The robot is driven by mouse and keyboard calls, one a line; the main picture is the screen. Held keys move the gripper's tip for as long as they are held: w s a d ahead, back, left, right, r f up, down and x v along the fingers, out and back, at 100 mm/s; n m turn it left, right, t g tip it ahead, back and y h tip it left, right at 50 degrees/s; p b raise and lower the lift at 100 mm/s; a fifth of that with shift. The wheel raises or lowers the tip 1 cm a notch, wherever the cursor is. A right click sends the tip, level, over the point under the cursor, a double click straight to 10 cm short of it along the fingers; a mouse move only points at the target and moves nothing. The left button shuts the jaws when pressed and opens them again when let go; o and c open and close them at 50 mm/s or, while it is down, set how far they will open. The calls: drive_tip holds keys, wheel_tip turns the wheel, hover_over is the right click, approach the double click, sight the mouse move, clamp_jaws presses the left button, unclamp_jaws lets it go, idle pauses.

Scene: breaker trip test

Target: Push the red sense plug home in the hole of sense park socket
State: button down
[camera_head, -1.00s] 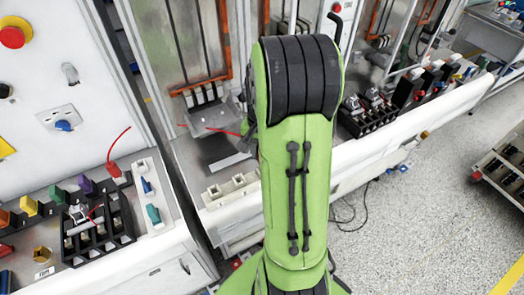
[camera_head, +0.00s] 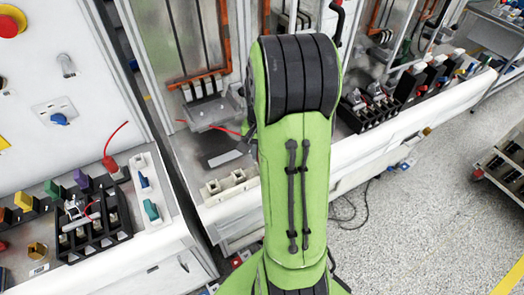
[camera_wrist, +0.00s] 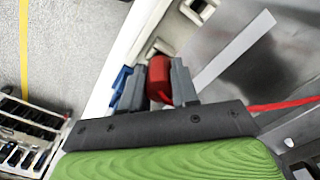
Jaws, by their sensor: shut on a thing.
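My gripper (camera_wrist: 159,85) is shut on the red sense plug (camera_wrist: 159,72), which sits between the two grey fingers in the wrist view. A red cable (camera_wrist: 288,104) shows to the right of the gripper there. Just beyond the plug is a pale block (camera_wrist: 160,47) with a dark opening, perhaps the sense park socket. I cannot tell whether the plug's tip is in a hole. In the head view my green arm hides the gripper and plug; pale socket blocks (camera_head: 228,184) show on the ledge left of the arm, and part of the red cable (camera_head: 213,127) shows above them.
A blue part (camera_wrist: 120,79) lies close beside the left finger. In the head view, another red plug (camera_head: 110,164) stands on the left bench with coloured connectors and a black terminal block (camera_head: 92,232). Open floor (camera_head: 410,230) lies at the right.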

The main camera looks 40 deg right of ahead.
drive_tip(key=shift+f+b, duration=0.6)
drive_tip(key=shift+f, duration=0.25)
drive_tip(key=c, duration=0.8)
unclamp_jaws()
drive_tip(key=shift+r, duration=0.1)
wheel_tip(320, 180, up, 16)
drive_tip(key=p, duration=0.3)
